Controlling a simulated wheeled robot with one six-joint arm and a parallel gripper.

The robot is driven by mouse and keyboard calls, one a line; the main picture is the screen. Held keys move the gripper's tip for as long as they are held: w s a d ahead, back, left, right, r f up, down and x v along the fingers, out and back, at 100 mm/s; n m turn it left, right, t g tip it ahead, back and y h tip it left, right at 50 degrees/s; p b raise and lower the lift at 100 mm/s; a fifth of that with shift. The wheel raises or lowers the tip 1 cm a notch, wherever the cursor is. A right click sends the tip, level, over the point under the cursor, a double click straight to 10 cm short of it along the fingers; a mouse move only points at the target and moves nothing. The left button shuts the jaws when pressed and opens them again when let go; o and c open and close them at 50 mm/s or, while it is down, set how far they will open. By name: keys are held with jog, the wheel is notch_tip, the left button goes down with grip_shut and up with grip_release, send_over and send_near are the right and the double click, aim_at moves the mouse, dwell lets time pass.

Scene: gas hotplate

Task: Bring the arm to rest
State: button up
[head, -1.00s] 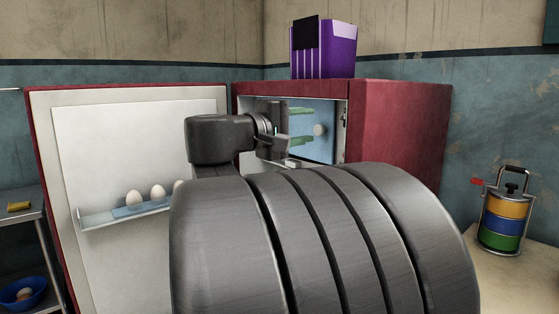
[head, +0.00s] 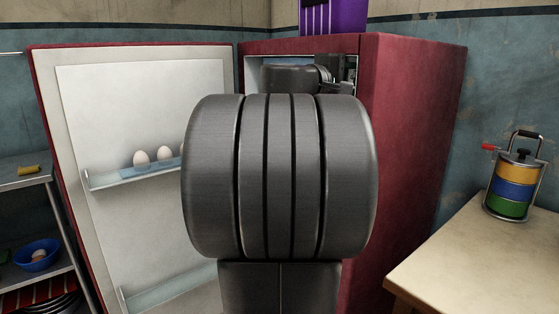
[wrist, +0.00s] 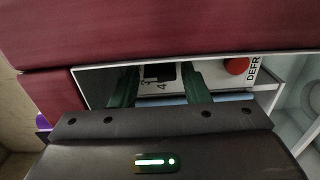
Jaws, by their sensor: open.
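My arm's large grey joint fills the middle of the head view and hides much of the open fridge (head: 415,150). Behind it, my gripper (head: 338,87) is partly visible at the fridge's upper opening. In the wrist view its two dark green fingers stand apart, with nothing held between them (wrist: 160,88). Beyond the fingers are a white panel with a dial, a red knob (wrist: 237,66) and lettering reading "DEFR". The red fridge edge runs across the top of that view. I cannot tell whether the gripper touches anything.
The fridge door (head: 150,110) is open to the left, with eggs (head: 141,159) on its shelf. A purple box (head: 334,14) stands on top. At right, a stacked food carrier (head: 512,190) stands on a table (head: 470,262). A blue bowl (head: 38,256) sits on the left rack.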

dwell(0.3)
jog(key=p+v, duration=0.2)
jog(key=v, duration=1.2)
jog(key=w+d+n+p, duration=0.3)
jog(key=n+p, duration=0.2)
jog(key=p, duration=0.3)
jog(key=w+d+n+p, duration=0.3)
jog(key=d+n+p, duration=0.1)
jog(key=p, duration=0.4)
jog(key=w+d+r+n+p, duration=0.1)
jog(key=w+d+n+p, duration=0.2)
jog(key=n+p, duration=0.3)
jog(key=shift+d+n+p, duration=0.3)
jog(key=shift+d+p, duration=0.2)
jog(key=shift+p, duration=0.45)
jog(key=shift+f+n+p, duration=0.1)
jog(key=shift+n+p, duration=0.5)
jog(key=shift+p, duration=0.5)
jog(key=shift+a+f+n+p, duration=0.1)
jog(key=shift+f+n+p, duration=0.1)
jog(key=shift+n+p, duration=0.2)
